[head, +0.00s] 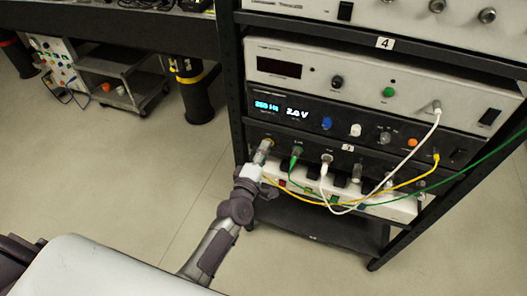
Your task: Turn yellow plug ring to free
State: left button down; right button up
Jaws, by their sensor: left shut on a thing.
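My left arm reaches up from the bottom to the rack, and my left gripper (260,159) is at the left end of the lower dark panel. It is shut on the yellow plug (266,143) at the leftmost socket; the fingers hide most of the plug and its ring. The ring's turn position cannot be made out. A yellow cable (355,203) sags from near my gripper to a yellow plug end (436,157) at the panel's right. My right gripper is not in view.
A green plug (295,156) and a white plug (325,160) sit just right of my gripper, with cables hanging in front. A white power strip (400,208) lies below. The black rack post (235,95) stands close on the left.

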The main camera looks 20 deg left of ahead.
pick_arm(q)
jog(key=c, duration=1)
grip_release()
jog(key=s, duration=1.2)
jog(key=shift+a, duration=0.2)
jog(key=shift+f, duration=0.1)
jog(key=s+f+m+g+h+p, duration=0.1)
jog(key=s+f+m+g, duration=0.4)
jog(key=f, duration=0.8)
jog(key=s+f+m+g+p, duration=0.1)
jog(key=s+f+m+g, duration=0.35)
jog(key=f, duration=0.85)
jog(key=s+a+f+m+g, duration=0.2)
jog(key=s+f, duration=0.3)
jog(key=s, duration=0.4)
jog(key=s+a+f+m+g+y+p, duration=0.1)
jog(key=s+f+m, duration=0.4)
jog(key=s, duration=0.5)
jog(key=s+a+f+m+g, duration=0.2)
jog(key=s+f+m+g, duration=0.1)
jog(key=s, duration=0.6)
jog(key=shift+s+a+f+g+y, duration=0.15)
jog(key=shift+s+a+f+g, duration=0.05)
jog(key=shift+f+g, duration=0.25)
jog(key=shift+s+a+f+g+y, duration=0.2)
jog(key=shift+f+g, duration=0.1)
jog(key=shift+f, duration=0.15)
